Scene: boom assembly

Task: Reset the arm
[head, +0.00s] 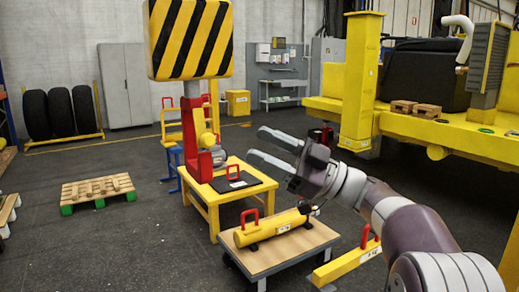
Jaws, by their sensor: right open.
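My right gripper (270,150) is open and empty. It hangs in the air at the middle of the head view, with its fingers pointing left. My right arm reaches in from the lower right. Behind and below the fingers stands a yellow table (213,200) with a black mat (252,187) and a red bracket (195,135) on it. My left gripper does not show.
A yellow bar (346,264) with a red handle lies right of the cart. A large yellow machine (450,130) fills the right side. A pallet (98,190) lies at left; the floor around it is clear.

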